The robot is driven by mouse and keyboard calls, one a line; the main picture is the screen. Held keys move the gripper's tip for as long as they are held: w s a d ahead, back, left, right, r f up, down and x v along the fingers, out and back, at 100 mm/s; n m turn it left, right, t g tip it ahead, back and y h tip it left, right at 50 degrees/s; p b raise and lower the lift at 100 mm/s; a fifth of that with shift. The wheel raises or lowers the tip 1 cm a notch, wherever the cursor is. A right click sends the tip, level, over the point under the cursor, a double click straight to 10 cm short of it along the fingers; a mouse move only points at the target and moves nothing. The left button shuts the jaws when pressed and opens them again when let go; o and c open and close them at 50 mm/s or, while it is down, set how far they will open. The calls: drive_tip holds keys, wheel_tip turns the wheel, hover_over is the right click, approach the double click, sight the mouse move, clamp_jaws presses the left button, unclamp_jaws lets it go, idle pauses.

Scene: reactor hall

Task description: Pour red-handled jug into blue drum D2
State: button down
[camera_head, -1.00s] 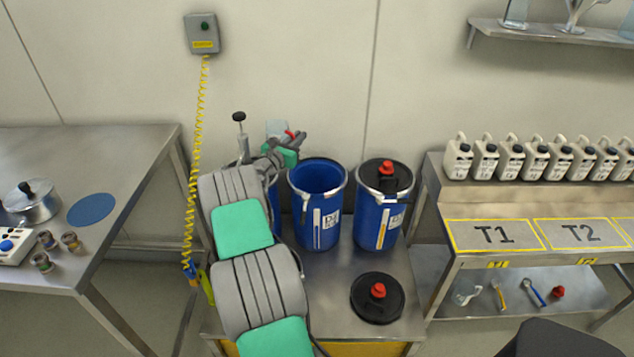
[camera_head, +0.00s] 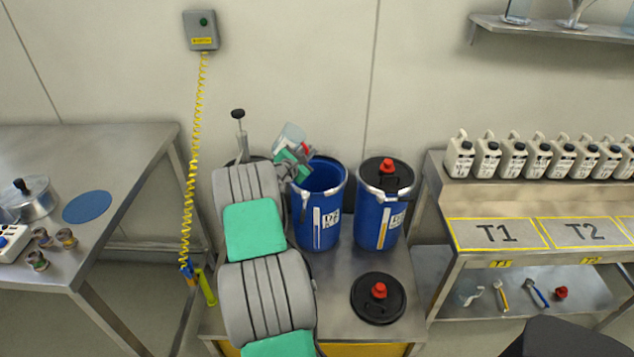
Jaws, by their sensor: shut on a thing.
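The blue drum D2 (camera_head: 318,224) stands open on the steel bench, its lid off. My gripper (camera_head: 300,160) is at the drum's upper left rim, partly hidden by my arm. It is shut on the red-handled jug (camera_head: 291,136), a clear vessel whose red handle (camera_head: 306,149) shows beside the jaws. The jug is tilted, at the back left of D2's opening. I cannot see its contents or any stream.
A lidded blue drum (camera_head: 379,216) stands right of D2. A black lid with a red knob (camera_head: 379,298) lies in front. A pump with a black knob (camera_head: 238,130) rises behind my arm. Several white canisters (camera_head: 512,158) stand on the right bench.

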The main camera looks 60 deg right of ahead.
wheel_tip(320, 180, down, 6)
drive_tip(key=w+m+t+y+b, duration=0.1)
drive_tip(key=m+t, duration=0.1)
drive_tip(key=m, duration=0.4)
drive_tip(key=shift+w+a+f+t+y, duration=0.25)
drive_tip(key=shift+t+y, duration=0.05)
drive_tip(key=shift+y, duration=0.1)
drive_tip(key=shift+s+d+f+m+t+b, duration=0.1)
drive_tip(key=shift+s+f+m+t+b, duration=0.2)
drive_tip(key=shift+m+b, duration=0.35)
drive_tip(key=shift+w, duration=0.15)
drive_tip(key=shift+w+m, duration=0.25)
drive_tip(key=shift+w, duration=0.05)
idle(0.4)
drive_tip(key=shift+b, duration=0.35)
idle(0.4)
drive_tip(key=shift+w+a+r+m+t+b, duration=0.2)
drive_tip(key=shift+w+m+t+b, duration=0.1)
drive_tip(key=shift+w+m, duration=0.15)
drive_tip(key=shift+w+a+r+m+t+b, duration=0.2)
drive_tip(key=shift+w+m+t+b, duration=0.15)
drive_tip(key=shift+m, duration=0.2)
idle(0.5)
